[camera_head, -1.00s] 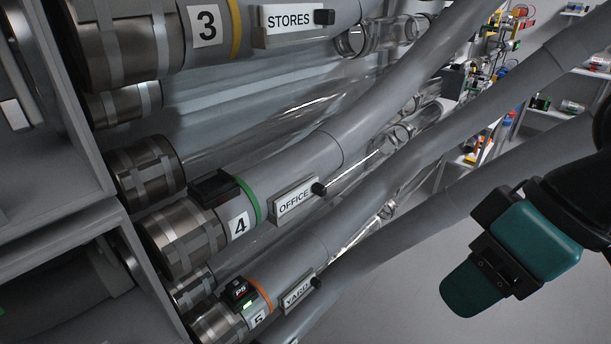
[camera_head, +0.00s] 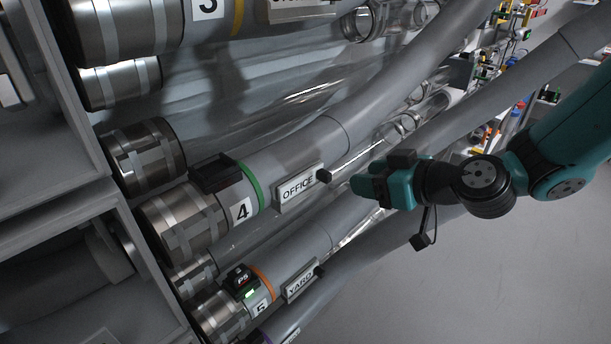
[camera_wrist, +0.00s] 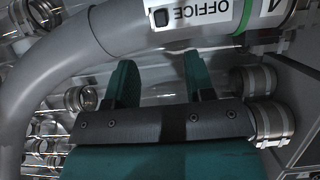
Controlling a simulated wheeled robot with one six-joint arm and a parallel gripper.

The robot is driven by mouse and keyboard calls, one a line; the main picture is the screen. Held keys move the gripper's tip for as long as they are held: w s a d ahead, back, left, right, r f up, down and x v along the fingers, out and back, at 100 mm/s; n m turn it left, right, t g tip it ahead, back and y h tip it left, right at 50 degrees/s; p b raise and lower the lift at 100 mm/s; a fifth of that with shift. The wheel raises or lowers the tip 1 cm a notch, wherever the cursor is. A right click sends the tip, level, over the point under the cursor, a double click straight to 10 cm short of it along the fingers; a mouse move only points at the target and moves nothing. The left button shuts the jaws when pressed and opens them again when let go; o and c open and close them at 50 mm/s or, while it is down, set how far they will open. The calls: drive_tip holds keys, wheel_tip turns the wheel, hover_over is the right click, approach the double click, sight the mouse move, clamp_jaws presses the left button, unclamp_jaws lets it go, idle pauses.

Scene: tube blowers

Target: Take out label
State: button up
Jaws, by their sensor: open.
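The OFFICE label (camera_head: 298,187) is a white plate in a holder on grey tube 4, with a small black knob (camera_head: 323,176) at its right end. It also shows upside down at the top of the wrist view (camera_wrist: 197,12). My gripper (camera_head: 358,184) has teal fingers and is just right of the knob in the head view. In the wrist view my gripper (camera_wrist: 160,72) is open and empty, its two fingers apart and pointing toward the tube below the label. The YARD label (camera_head: 300,286) sits on tube 5 below.
Metal tube collars (camera_head: 182,222) and a grey cabinet frame (camera_head: 75,225) stand at the left. Clear tubes (camera_head: 405,122) and bent grey pipes run behind my gripper. Shelves with small items are at the far right. The floor (camera_head: 440,290) at lower right is clear.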

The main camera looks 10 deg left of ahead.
sight(329, 174)
drive_tip(key=p+x, duration=0.3)
drive_tip(key=x, duration=0.5)
drive_tip(key=shift+a, duration=0.3)
drive_tip(key=shift+w+a+f, duration=0.15)
drive_tip(key=shift+w+f, duration=0.05)
drive_tip(key=shift+f, duration=0.05)
clamp_jaws()
drive_tip(key=shift+r, duration=0.1)
